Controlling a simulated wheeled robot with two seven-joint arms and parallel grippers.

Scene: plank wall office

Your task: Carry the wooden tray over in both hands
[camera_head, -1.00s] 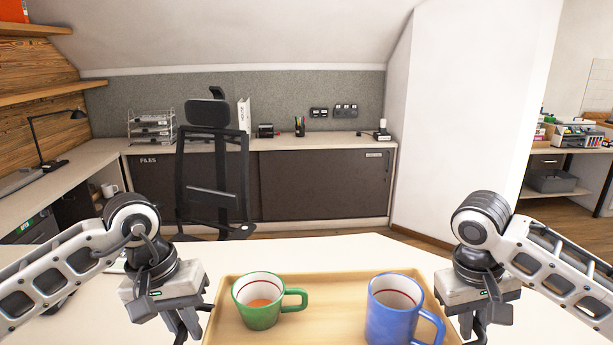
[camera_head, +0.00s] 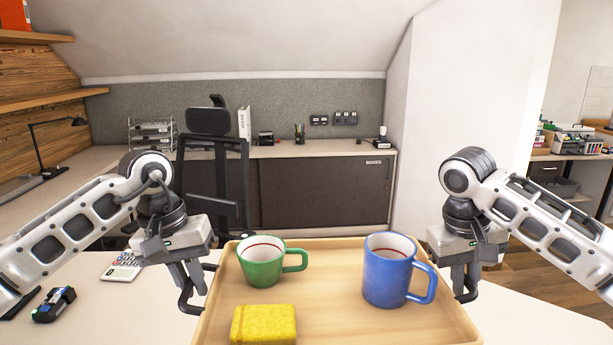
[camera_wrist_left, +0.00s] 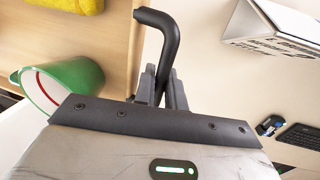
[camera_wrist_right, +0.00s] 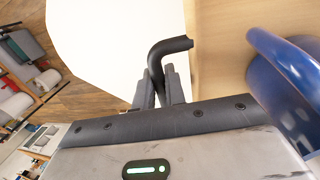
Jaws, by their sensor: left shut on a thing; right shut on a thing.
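The wooden tray (camera_head: 345,318) is in the lower middle of the head view, held between my two grippers. A green mug (camera_head: 262,264), a blue mug (camera_head: 388,272) and a yellow sponge (camera_head: 263,324) are on it. My left gripper (camera_head: 190,290) is shut on the dark handle at the tray's left side; the handle shows in the left wrist view (camera_wrist_left: 165,45). My right gripper (camera_head: 466,280) is shut on the right handle, seen in the right wrist view (camera_wrist_right: 165,52). Both mugs are upright. The tray's near edge is cut off.
A black office chair (camera_head: 212,165) stands beyond, before a long cabinet (camera_head: 325,188). A white wall (camera_head: 470,90) is at right.

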